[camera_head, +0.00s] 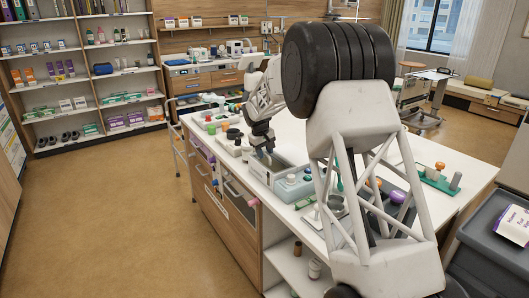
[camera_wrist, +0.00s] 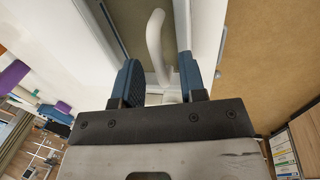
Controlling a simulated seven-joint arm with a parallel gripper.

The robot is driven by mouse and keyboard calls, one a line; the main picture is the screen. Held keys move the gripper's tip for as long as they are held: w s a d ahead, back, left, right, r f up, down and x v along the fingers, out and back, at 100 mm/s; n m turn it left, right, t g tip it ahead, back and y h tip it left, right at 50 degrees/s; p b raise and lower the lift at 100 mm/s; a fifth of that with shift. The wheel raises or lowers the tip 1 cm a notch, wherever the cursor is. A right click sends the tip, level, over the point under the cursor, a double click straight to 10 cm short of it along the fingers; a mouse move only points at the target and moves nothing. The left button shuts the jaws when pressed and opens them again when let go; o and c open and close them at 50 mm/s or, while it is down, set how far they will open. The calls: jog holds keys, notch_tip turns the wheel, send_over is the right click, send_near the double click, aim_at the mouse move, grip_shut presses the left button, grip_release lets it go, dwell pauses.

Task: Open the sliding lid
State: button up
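A pale grey box or tray (camera_head: 285,172) sits near the left edge of the white counter in the head view, partly hidden by my arm. In the wrist view a grey-green panel (camera_wrist: 128,18), which looks like the sliding lid, lies inside a white frame (camera_wrist: 205,30). A curved white handle (camera_wrist: 156,40) shows at the panel's end. My gripper (camera_wrist: 157,75) has its two blue fingers apart, one on each side of the handle, with visible gaps. In the head view my gripper (camera_head: 267,152) is low over the box.
Bottles, small boxes and coloured-knob items crowd the counter (camera_head: 287,128) around the box. An orange-knobbed green fixture (camera_head: 437,177) is at the right. The floor (camera_head: 120,215) to the left is clear.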

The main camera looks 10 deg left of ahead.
grip_shut()
jog(key=w+d, duration=0.7)
jog(key=shift+w+d, duration=0.15)
dwell(0.3)
grip_release()
notch_tip(320, 180, up, 8)
jog(key=s+a, duration=0.1)
jog(key=shift+f, duration=0.2)
dwell(0.5)
